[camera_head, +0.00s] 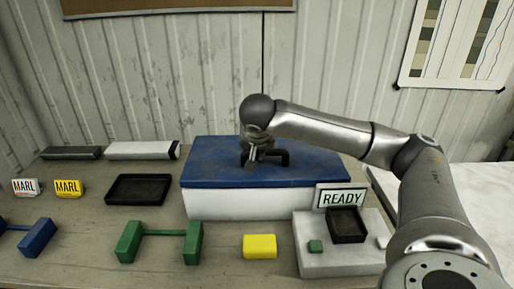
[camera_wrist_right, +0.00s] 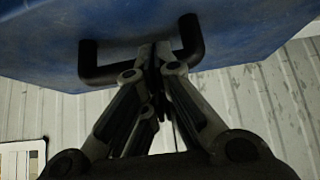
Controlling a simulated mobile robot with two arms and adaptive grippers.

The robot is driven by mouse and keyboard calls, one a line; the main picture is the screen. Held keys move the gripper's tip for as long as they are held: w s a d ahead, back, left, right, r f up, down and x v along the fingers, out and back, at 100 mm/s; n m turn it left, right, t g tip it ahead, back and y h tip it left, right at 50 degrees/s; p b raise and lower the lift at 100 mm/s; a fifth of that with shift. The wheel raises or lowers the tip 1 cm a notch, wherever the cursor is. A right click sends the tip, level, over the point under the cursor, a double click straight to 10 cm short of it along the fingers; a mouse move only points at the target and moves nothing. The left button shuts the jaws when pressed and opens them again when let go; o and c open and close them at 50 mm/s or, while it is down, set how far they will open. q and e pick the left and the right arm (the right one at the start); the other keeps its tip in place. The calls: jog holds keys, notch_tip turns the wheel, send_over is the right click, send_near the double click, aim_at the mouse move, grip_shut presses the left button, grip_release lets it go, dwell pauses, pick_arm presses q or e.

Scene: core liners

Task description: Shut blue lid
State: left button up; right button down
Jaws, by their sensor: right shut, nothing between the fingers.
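The blue lid (camera_head: 212,172) lies across the top of a white box (camera_head: 235,205). No gap shows along its front edge in the head view. A black bar handle (camera_head: 281,156) stands on the lid; in the right wrist view the handle (camera_wrist_right: 98,73) crosses behind my fingers on the lid's blue face (camera_wrist_right: 235,30). My right gripper (camera_head: 254,156) is shut and empty, at the handle, over the middle of the lid. In the wrist view its fingertips (camera_wrist_right: 154,50) are together near the handle; I cannot tell whether they touch it. My left gripper is not in view.
A READY sign (camera_head: 341,197) and a black tray (camera_head: 346,225) stand on a pale block at front right. A yellow block (camera_head: 259,246), green stand (camera_head: 130,241) and dark tray (camera_head: 138,189) lie in front and left. A corrugated wall (camera_head: 200,70) rises behind.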

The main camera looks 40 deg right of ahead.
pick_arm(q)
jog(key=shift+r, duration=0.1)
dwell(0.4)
pick_arm(e)
jog(key=p+v, duration=0.1)
jog(key=v, duration=0.2)
jog(key=shift+r, duration=0.25)
pick_arm(q)
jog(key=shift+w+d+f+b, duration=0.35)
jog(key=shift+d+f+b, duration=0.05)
jog(key=shift+b, duration=0.35)
pick_arm(e)
jog(key=s+a, duration=0.4)
jog(key=s, duration=0.1)
jog(key=shift+s+a, duration=0.25)
jog(key=shift+a, duration=0.1)
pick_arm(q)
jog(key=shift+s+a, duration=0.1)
pick_arm(e)
jog(key=shift+f, duration=0.2)
